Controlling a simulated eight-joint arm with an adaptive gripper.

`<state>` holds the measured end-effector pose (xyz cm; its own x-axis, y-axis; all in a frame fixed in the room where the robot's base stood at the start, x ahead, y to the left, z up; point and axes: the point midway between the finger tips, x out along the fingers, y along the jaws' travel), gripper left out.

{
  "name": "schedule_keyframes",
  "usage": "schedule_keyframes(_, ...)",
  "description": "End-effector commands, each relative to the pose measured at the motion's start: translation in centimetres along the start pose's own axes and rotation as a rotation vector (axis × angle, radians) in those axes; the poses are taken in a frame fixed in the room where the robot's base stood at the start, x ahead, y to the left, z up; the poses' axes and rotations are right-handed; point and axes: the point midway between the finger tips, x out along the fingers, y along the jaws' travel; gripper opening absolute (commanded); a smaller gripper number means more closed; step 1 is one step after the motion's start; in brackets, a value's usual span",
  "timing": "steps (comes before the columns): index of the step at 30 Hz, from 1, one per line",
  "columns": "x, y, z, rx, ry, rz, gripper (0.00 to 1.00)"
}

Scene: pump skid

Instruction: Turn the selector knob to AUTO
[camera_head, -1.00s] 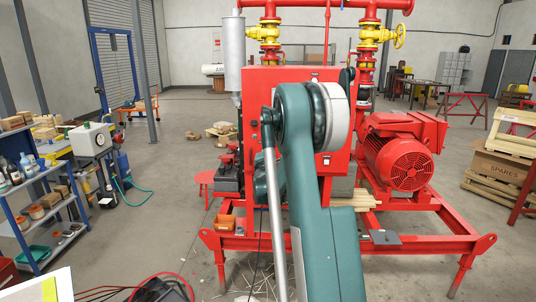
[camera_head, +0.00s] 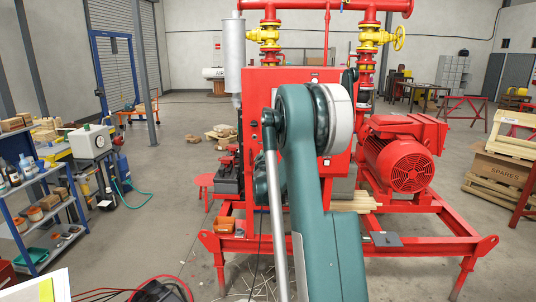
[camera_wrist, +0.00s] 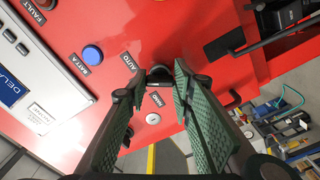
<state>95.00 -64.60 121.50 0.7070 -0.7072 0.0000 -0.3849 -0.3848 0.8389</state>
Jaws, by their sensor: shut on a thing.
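In the wrist view the dark selector knob (camera_wrist: 159,75) sits on a red panel (camera_wrist: 200,30). My gripper (camera_wrist: 165,78) has its two green-padded fingers on either side of the knob and is shut on it. The fingertips partly hide the knob, and I cannot tell which way its pointer faces. In the head view my arm covers much of the red cabinet (camera_head: 258,90), and the gripper and knob are hidden behind it.
A blue button (camera_wrist: 92,55) and a keyed lock (camera_wrist: 153,119) are near the knob. A black handle (camera_wrist: 265,40) juts out at the right of the panel. A red motor (camera_head: 405,160) stands on the skid, right of the cabinet. A shelf cart (camera_head: 40,215) is at the left.

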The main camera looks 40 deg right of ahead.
Motion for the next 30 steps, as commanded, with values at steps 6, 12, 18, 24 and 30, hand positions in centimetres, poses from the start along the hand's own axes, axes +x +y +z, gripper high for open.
schedule_keyframes(6, 0.01, -0.03, 0.00, 0.167, 0.000, 0.000, 0.12)
schedule_keyframes(12, 0.01, -0.02, -0.01, 0.265, 0.000, 0.000, 0.12)
schedule_keyframes(18, 0.00, 0.00, -0.02, 0.308, 0.000, 0.000, 0.12)
schedule_keyframes(24, 0.00, 0.00, -0.02, 0.314, 0.000, 0.000, 0.12)
schedule_keyframes(30, 0.00, 0.01, -0.02, 0.314, 0.000, 0.000, 0.25)
